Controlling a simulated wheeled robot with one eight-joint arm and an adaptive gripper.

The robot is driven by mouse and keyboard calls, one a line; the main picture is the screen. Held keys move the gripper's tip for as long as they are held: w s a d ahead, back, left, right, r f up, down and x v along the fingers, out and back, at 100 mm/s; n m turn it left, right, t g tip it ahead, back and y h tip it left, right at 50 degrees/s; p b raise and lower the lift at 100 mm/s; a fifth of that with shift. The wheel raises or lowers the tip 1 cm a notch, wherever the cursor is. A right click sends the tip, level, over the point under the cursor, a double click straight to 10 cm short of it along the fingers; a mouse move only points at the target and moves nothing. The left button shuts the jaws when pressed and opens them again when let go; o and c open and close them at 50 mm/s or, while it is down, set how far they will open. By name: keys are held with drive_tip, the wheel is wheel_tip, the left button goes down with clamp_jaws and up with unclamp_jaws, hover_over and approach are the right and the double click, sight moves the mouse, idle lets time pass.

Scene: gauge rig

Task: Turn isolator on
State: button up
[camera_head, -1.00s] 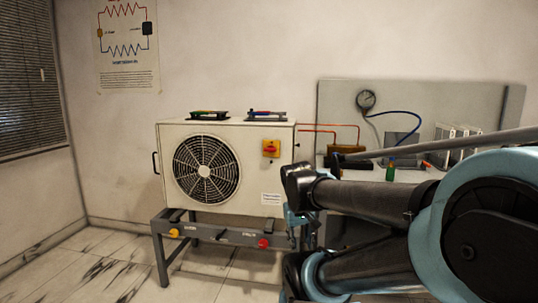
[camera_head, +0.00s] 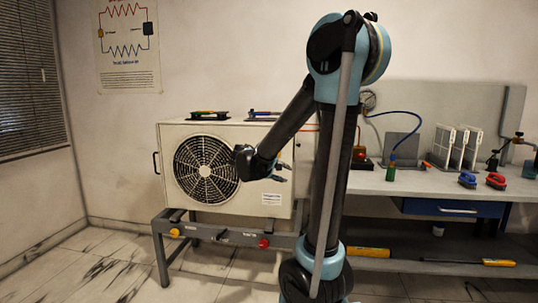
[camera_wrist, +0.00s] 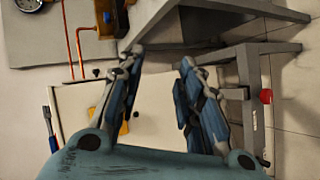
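The cream condenser unit (camera_head: 228,137) with a round fan grille stands on a grey metal stand. The isolator, a red switch on a yellow plate, is hidden behind my arm in the head view. In the wrist view a yellow piece (camera_wrist: 124,128), apparently the isolator plate, shows partly behind the left finger; its knob position cannot be seen. My gripper (camera_head: 284,173) is in front of the unit's right part, pointing right. The wrist view shows my gripper (camera_wrist: 160,58) open and empty, its fingers spread apart.
The stand (camera_head: 200,230) carries a yellow knob (camera_head: 174,232) and a red knob (camera_head: 264,244). Gauge manifolds (camera_head: 208,115) lie on top of the unit. A workbench (camera_head: 430,182) with a blue hose (camera_head: 395,113) and tools is on the right. The floor at left is clear.

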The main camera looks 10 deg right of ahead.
drive_tip(key=w+a+r+n+t+h, duration=0.25)
drive_tip(key=w+a+t, duration=0.25)
drive_tip(key=w+a, duration=0.7)
drive_tip(key=w+d+n, duration=0.1)
drive_tip(key=w+d, duration=0.9)
drive_tip(key=w, duration=0.2)
drive_tip(key=shift+w+r+t+y, duration=0.2)
drive_tip(key=shift+r+t+y, duration=0.1)
drive_tip(key=shift+r+y, duration=0.05)
drive_tip(key=shift+d, duration=0.1)
drive_tip(key=c, duration=0.7)
